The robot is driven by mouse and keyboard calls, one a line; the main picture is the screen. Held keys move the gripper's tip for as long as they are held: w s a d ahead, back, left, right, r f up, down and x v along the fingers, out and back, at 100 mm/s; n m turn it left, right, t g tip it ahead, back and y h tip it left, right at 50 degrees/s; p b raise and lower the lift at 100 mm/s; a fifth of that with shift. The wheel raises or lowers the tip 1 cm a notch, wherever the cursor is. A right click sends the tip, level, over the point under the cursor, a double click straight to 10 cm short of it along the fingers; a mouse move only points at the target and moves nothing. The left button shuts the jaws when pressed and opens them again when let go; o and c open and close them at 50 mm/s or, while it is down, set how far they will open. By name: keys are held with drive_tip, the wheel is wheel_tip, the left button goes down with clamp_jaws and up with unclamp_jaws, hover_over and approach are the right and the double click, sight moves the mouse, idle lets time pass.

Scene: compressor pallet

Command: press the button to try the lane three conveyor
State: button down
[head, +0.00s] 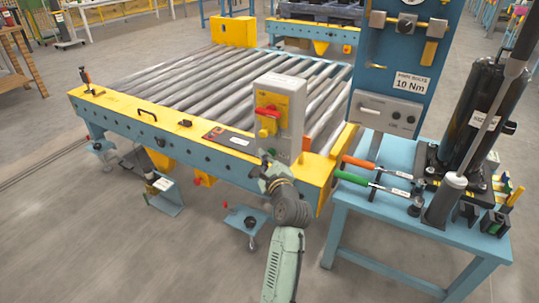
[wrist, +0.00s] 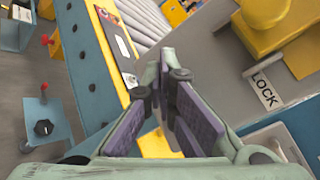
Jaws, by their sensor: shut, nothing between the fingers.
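A grey control box (head: 290,95) stands on the near right corner of the roller conveyor (head: 225,85). Its front carries a yellow plate with a red rotary handle (head: 268,112). No button is clear there.
A blue workbench (head: 370,205) stands right of the conveyor, with orange- and green-handled tools (head: 357,178) and a dark cylinder (head: 475,115). A blue tool panel (head: 395,70) rises behind it. A small blue stand (head: 245,220) sits below the conveyor. Open floor lies at lower left.

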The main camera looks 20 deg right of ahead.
drive_tip(key=shift+d, duration=0.1)
idle(0.5)
drive_tip(key=shift+s+a+p, duration=0.55)
drive_tip(key=shift+a+p, duration=0.1)
drive_tip(key=shift+a, duration=0.05)
drive_tip(key=shift+s+a+p, duration=0.7)
drive_tip(key=shift+s+a, duration=0.1)
drive_tip(key=shift+a, duration=0.2)
drive_tip(key=shift+s+a+p, duration=0.7)
drive_tip(key=shift+s+a, duration=0.05)
drive_tip(key=shift+a, duration=0.25)
